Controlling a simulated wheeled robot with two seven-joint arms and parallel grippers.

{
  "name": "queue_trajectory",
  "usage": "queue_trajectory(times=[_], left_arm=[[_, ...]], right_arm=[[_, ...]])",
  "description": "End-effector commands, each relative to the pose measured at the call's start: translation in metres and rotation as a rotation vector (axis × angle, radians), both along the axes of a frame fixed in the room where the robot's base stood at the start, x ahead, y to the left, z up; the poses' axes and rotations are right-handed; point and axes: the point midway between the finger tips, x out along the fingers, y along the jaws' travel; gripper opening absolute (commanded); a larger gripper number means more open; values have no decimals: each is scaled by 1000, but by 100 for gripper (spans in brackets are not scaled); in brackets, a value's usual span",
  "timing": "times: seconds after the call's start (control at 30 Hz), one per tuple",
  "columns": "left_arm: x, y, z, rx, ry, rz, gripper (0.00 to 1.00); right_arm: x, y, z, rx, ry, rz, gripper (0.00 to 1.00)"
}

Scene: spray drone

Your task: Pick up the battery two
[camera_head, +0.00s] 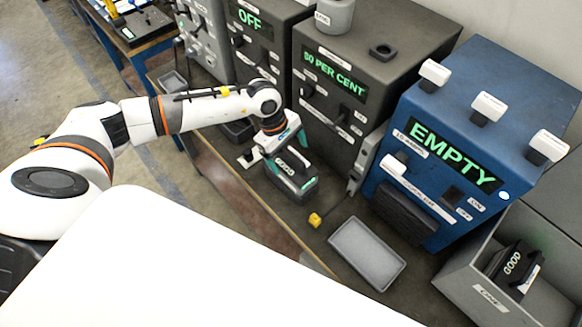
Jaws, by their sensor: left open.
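A dark battery with teal edges and a GOOD display (293,187) stands on the bench in front of the grey machines. My left gripper (274,136) is above it, pointing down at its teal top handle. The gripper is open; its fingers are small and partly hidden, so I cannot tell whether they touch the handle. A second black block marked GOOD (511,266) sits in a grey bin at the right. I cannot read a number on either, so I cannot tell which is battery two. My right gripper is not in view.
A shallow grey tray (366,254) and a small yellow piece (315,219) lie on the bench. The grey bin (490,297) stands at the right.

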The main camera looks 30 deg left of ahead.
Motion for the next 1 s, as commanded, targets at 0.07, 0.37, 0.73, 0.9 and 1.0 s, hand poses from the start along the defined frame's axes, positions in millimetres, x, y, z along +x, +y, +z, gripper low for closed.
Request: queue_trajectory(times=[0.07,0.37,0.73,0.9,1.0], left_arm=[[-1,-4,-7,0,5,1,91],[1,-9,-30,0,0,-1,91],[1,-8,-29,-1,0,0,50],[1,-8,-29,-1,1,1,22],[1,-8,-29,-1,1,1,6]], right_arm=[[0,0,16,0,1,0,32],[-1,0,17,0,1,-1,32],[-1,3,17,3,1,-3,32],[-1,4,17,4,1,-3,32],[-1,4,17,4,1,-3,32]])
